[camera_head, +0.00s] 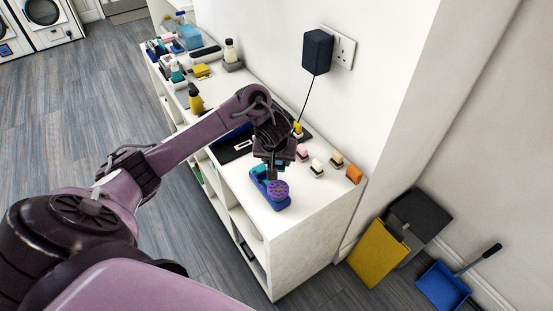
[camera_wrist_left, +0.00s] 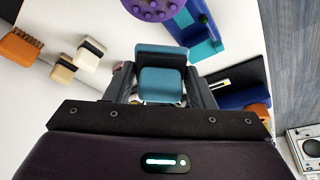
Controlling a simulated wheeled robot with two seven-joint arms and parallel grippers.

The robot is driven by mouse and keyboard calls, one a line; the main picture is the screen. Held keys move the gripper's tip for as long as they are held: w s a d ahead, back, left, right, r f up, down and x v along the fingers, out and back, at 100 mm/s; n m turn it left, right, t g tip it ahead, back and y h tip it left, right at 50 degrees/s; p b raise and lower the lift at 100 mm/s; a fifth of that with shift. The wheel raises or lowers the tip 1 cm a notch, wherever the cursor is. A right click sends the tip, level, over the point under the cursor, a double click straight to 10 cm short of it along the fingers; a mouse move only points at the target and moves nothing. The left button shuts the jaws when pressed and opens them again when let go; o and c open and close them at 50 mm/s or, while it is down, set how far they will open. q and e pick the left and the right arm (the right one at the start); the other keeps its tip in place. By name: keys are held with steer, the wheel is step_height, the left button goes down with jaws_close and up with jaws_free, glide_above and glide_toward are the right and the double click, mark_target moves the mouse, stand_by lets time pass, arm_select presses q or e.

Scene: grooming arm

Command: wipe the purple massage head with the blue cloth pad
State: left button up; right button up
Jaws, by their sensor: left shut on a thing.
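The purple massage head (camera_head: 278,188) is a round, studded disc on a blue holder (camera_head: 284,205) near the front of the white shelf top. It also shows at the top edge of the wrist view (camera_wrist_left: 152,6), partly cut off. My left gripper (camera_head: 272,158) is just behind the massage head, pointing down. In the wrist view, its fingers (camera_wrist_left: 162,88) are shut on the blue cloth pad (camera_wrist_left: 162,84), a teal block with a darker blue-black part. A gap shows between pad and massage head there. My right gripper is not in view.
Several small brushes and blocks, including an orange one (camera_head: 354,174) and a pink one (camera_head: 302,152), stand right of the gripper.

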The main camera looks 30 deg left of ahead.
mark_target(273, 188)
arm_select(q)
steer(key=shift+f+b, duration=0.95)
steer(key=shift+f, duration=1.15)
steer(key=shift+s+d+r+p, duration=0.1)
steer(key=shift+s+p, duration=0.1)
steer(key=shift+p, duration=0.1)
steer(key=s+p, duration=0.1)
steer(key=s+d+p, duration=0.1)
steer(key=s+p, duration=0.1)
steer(key=s+d+p, duration=0.1)
steer(key=s+p, duration=0.1)
steer(key=shift+s+d, duration=0.15)
steer(key=shift+d, duration=0.05)
steer(key=shift+s+d, duration=0.1)
steer(key=shift+f, duration=0.3)
